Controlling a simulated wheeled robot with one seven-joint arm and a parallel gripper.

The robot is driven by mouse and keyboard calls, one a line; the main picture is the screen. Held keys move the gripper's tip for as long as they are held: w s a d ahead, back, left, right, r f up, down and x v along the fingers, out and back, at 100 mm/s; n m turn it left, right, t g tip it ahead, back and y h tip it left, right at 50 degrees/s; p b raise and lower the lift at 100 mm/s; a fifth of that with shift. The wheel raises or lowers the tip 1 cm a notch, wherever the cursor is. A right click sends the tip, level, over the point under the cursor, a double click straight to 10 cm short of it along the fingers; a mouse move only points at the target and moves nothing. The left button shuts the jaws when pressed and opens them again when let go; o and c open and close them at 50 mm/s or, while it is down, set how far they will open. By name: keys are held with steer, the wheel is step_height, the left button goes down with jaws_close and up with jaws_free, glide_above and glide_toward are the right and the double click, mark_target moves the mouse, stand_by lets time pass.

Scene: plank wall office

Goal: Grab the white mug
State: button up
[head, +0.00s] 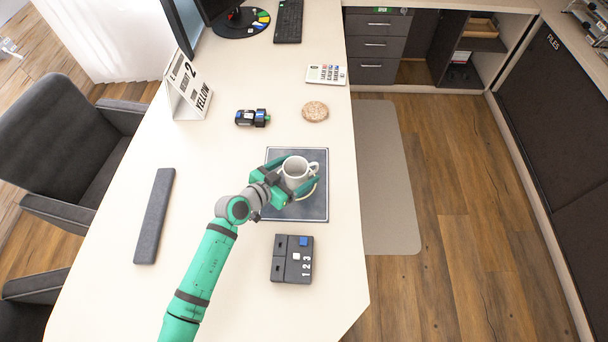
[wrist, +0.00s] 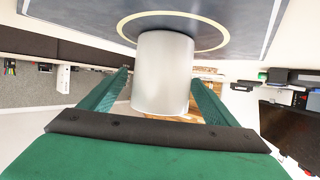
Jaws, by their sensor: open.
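The white mug (head: 295,171) stands upright on a dark square mat (head: 312,208) on the desk, with its handle toward the right. My gripper (head: 293,188) is at the mug, with its green fingers open on either side of it. In the wrist view the mug (wrist: 163,75) is between the two open fingers (wrist: 158,98), with a visible gap on each side. The wrist view also shows a pale ring on the mat (wrist: 105,25) around the mug's base. The mug's handle is hidden in the wrist view.
A dark box with numbered compartments (head: 292,259) sits in front of the mat. A long grey pad (head: 154,216) lies left.

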steer(key=c, duration=1.4)
steer(key=shift+o, duration=0.2)
steer(key=shift+r, duration=0.1)
